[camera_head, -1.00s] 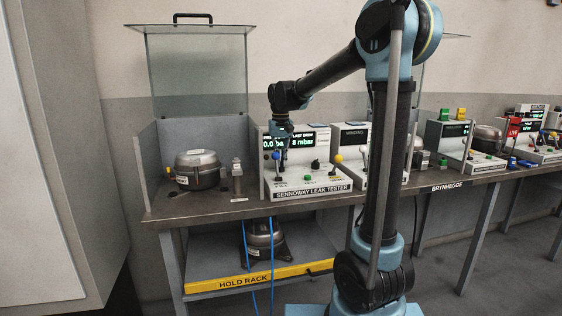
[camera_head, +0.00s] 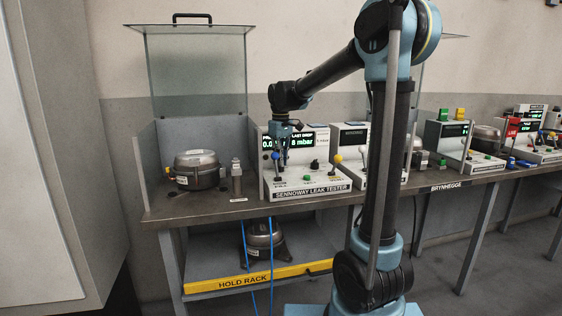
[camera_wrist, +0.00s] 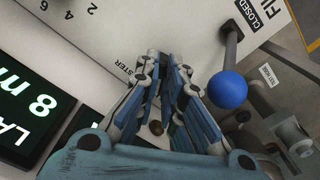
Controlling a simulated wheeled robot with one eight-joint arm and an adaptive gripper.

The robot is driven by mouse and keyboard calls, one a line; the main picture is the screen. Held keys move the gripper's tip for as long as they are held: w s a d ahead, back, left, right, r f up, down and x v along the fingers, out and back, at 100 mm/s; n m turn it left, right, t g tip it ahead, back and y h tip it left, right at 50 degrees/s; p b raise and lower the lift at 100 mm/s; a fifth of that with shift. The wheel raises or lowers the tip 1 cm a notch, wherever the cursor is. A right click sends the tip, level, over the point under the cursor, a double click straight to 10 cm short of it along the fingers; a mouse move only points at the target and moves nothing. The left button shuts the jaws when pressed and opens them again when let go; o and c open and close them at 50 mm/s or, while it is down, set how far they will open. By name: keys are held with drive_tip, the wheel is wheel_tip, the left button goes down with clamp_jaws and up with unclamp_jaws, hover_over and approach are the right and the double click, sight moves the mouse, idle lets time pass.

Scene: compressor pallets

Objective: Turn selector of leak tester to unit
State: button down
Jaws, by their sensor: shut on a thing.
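The leak tester (camera_head: 312,187) stands on the bench, with a sloped white panel and a lit green display (camera_head: 302,140). My gripper (camera_head: 281,168) reaches down onto the left part of its panel. In the wrist view my gripper (camera_wrist: 172,72) has its fingers close together, shut on the selector, which they largely hide. The end of a label, reading "STER", shows beside the fingertips. Which way the selector points cannot be told. The blue-balled lever (camera_wrist: 228,89), near a "CLOSED" label, stands close beside the fingers and appears apart from them.
A yellow-balled lever (camera_head: 337,159) and a black knob (camera_head: 315,164) are on the tester's right part. A metal compressor (camera_head: 197,170) and a small metal cylinder (camera_head: 237,179) stand to the left. A hold rack (camera_head: 250,279) is below. My arm hides part of the neighbouring tester.

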drive_tip(key=shift+d, duration=0.1)
idle(0.3)
drive_tip(key=c, duration=1.7)
unclamp_jaws()
drive_tip(key=shift+r, duration=0.1)
drive_tip(key=shift+w+r, duration=0.1)
drive_tip(key=shift+r, duration=3.75)
drive_tip(key=s+d+f, duration=0.1)
drive_tip(key=s+d, duration=0.1)
drive_tip(key=d, duration=0.1)
drive_tip(key=s+d+f+m, duration=0.1)
drive_tip(key=s+d, duration=0.1)
drive_tip(key=s, duration=0.1)
drive_tip(key=s+d+m, duration=0.1)
drive_tip(key=s+d, duration=0.2)
drive_tip(key=shift+s+d+f+t, duration=0.1)
drive_tip(key=shift+d+f+t, duration=0.2)
drive_tip(key=shift+f, duration=0.1)
drive_tip(key=s+d+f+m, duration=0.2)
drive_tip(key=s+d+f, duration=0.2)
drive_tip(key=s+f, duration=0.3)
drive_tip(key=s+d+f+m+t, duration=0.1)
drive_tip(key=s+d+f+m, duration=0.1)
drive_tip(key=s+d+f, duration=0.2)
drive_tip(key=s+d+f+m, duration=0.3)
drive_tip(key=s+d+f, duration=0.2)
drive_tip(key=s+f, duration=0.5)
drive_tip(key=shift+s+f+t, duration=0.2)
drive_tip(key=shift+s+t, duration=0.1)
drive_tip(key=shift+s, duration=1.05)
